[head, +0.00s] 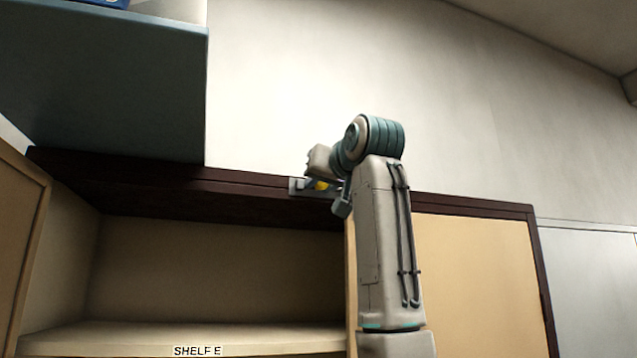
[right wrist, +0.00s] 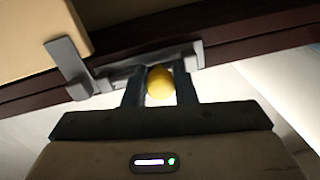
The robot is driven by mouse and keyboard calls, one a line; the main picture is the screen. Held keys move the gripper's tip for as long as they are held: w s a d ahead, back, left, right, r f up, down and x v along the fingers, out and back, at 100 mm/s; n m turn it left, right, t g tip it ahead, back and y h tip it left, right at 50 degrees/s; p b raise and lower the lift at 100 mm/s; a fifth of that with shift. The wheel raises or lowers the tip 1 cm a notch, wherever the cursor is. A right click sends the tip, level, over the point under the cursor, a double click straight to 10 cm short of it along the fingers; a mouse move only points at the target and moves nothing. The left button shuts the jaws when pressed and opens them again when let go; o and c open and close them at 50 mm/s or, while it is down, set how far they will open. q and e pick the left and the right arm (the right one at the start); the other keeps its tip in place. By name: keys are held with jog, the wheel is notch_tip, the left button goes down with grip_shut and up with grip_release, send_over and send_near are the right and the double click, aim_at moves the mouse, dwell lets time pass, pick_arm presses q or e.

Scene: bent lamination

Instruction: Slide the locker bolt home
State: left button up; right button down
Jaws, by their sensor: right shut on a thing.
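The locker bolt has a yellow knob (head: 321,185) and a grey plate (head: 296,187) on the dark frame rail above the open shelf. My right gripper (head: 319,181) is at the bolt, partly hidden by its own wrist in the head view. In the right wrist view, the two fingers of my right gripper (right wrist: 160,88) are shut around the yellow knob (right wrist: 160,83). The grey bolt plate (right wrist: 197,56) lies behind them. A grey bracket (right wrist: 67,62) stands at the edge of the tan door, left of the knob. Whether the bolt reaches into it is unclear. My left gripper is out of view.
An open compartment with a board labelled SHELF E (head: 120,340) is below left. A tan door (head: 475,280) covers the right side. Another tan door (head: 18,240) stands at the far left. A blue-grey box (head: 110,90) sits atop the cabinet at left.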

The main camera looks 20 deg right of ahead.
jog(key=d, duration=0.3)
jog(key=shift+d+r, duration=0.1)
jog(key=shift+d, duration=0.25)
jog(key=c, duration=1.6)
grip_release()
jog(key=o, duration=0.4)
jog(key=shift+c, duration=0.2)
jog(key=shift+o, duration=0.3)
jog(key=shift+d, duration=0.25)
jog(key=s+d+b, duration=0.1)
jog(key=s+b, duration=0.6)
jog(key=s, duration=0.3)
jog(key=shift+s, duration=0.35)
